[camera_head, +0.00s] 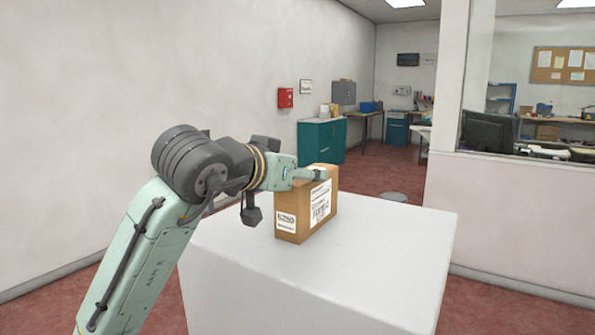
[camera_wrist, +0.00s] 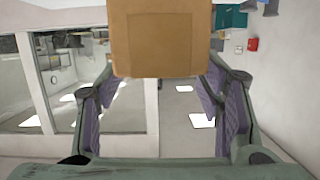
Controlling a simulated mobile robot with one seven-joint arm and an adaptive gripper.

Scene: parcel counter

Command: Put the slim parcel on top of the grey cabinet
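The slim parcel (camera_head: 307,208) is a brown cardboard box with white labels. It is upright on or just above the top of a pale grey-white block (camera_head: 400,245), which may be the grey cabinet; I cannot tell whether its underside touches. My gripper (camera_head: 315,174) reaches in from the left at the parcel's upper part. The far side of the parcel is hidden.
The block's top is clear around the parcel. A white wall (camera_head: 100,90) stands at left, and a partition with a window (camera_head: 540,200) at right. Far behind are teal drawers (camera_head: 321,141) and a grey wall box (camera_head: 343,92).

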